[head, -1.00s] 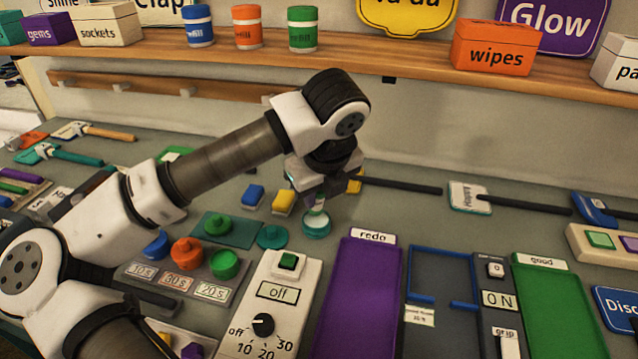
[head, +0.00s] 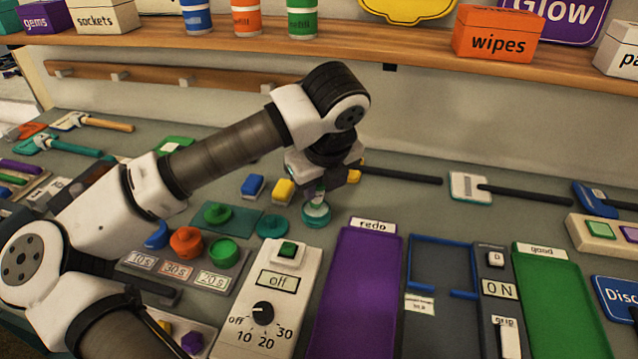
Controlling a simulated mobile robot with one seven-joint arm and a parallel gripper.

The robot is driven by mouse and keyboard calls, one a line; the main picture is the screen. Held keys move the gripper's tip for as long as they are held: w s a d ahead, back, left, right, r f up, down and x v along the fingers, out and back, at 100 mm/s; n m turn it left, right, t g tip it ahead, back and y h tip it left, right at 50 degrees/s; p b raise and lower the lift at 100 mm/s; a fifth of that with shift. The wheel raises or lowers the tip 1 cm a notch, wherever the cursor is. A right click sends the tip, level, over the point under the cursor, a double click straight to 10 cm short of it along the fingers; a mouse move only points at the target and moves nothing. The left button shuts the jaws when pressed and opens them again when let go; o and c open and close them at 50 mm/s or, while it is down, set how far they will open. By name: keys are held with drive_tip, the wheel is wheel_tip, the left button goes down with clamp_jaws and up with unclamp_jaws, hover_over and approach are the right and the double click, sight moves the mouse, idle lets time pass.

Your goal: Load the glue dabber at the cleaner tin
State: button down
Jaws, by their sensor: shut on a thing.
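A small open teal tin (head: 316,217) with a pale inside stands on the grey bench, right of centre-left. No readable label shows on it. My gripper (head: 321,191) points down right above this tin. It is shut on a slim, pale upright thing, likely the glue dabber (head: 318,198), mostly hidden by the fingers. The lower end of the held thing is at the tin's mouth; I cannot tell whether it touches the contents.
A control box with a dial (head: 265,300) and a purple tray (head: 355,290) stand in front. Long black-handled tools (head: 400,175) lie behind right. A shelf (head: 330,52) runs above.

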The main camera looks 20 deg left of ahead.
drive_tip(key=shift+f+b, duration=0.55)
drive_tip(key=shift+b, duration=0.1)
idle(0.4)
drive_tip(key=shift+f+b, duration=0.1)
drive_tip(key=shift+b, duration=0.5)
idle(2.1)
drive_tip(key=shift+r+p, duration=1.3)
drive_tip(key=shift+r, duration=2.3)
drive_tip(key=shift+f, duration=0.1)
